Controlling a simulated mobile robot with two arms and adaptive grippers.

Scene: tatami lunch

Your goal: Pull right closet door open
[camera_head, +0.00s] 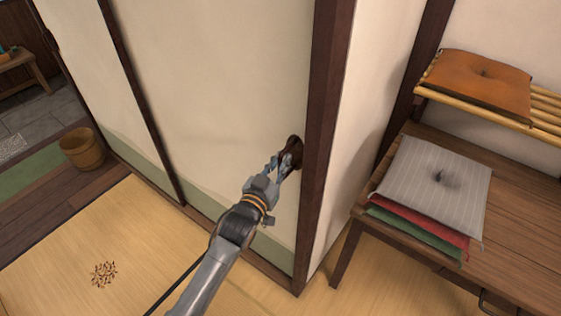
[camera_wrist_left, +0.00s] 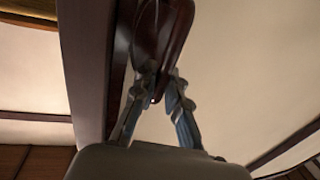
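The right closet door (camera_head: 215,75) is a cream panel with a green lower band and dark wooden edges. Its dark brown handle (camera_head: 295,145) is near the right edge, beside the corner post. My left gripper (camera_head: 284,161) is at this handle, partly covering it. In the left wrist view, the fingers (camera_wrist_left: 160,84) lie on both sides of the lower end of the handle (camera_wrist_left: 160,35) and look closed on it. My right gripper is not in view.
Another cream panel (camera_head: 82,65) stands to the left. A wooden bench (camera_head: 510,262) with stacked cushions (camera_head: 435,180) and a rack with an orange cushion (camera_head: 475,80) are at the right. A bucket (camera_head: 82,148) stands at the left. Tatami (camera_head: 60,245) is mostly clear, with small brown pieces (camera_head: 104,274).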

